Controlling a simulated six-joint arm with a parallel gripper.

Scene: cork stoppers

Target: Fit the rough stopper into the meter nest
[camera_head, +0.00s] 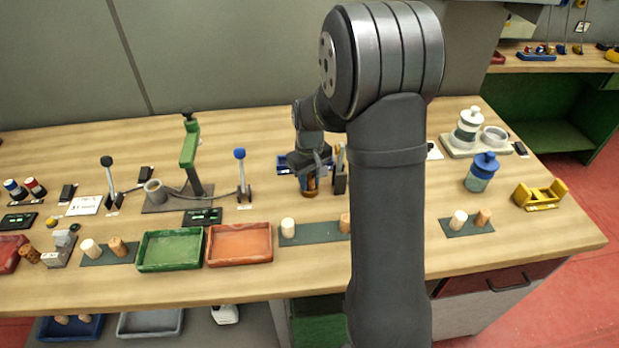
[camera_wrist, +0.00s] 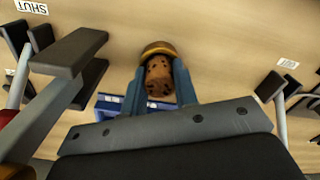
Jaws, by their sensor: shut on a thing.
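My gripper (camera_head: 312,176) is low over the middle of the bench, next to a blue fixture (camera_head: 284,163). In the wrist view its two blue fingers (camera_wrist: 158,88) are shut on a brown, dark-pitted rough stopper (camera_wrist: 158,76). A round brass-brown rim (camera_wrist: 158,48) shows at the stopper's far end; it may be the meter nest. In the head view a brown cylindrical piece (camera_head: 309,192) shows just under the fingers. I cannot tell whether the stopper is inside the rim or only against it.
A dark lever (camera_wrist: 68,55) stands close on the left in the wrist view. Green (camera_head: 170,267) and orange (camera_head: 240,261) trays lie at the front, beside a mat (camera_head: 315,238) with stoppers. A blue-lidded jar (camera_head: 482,172) stands right. My arm hides part of the bench.

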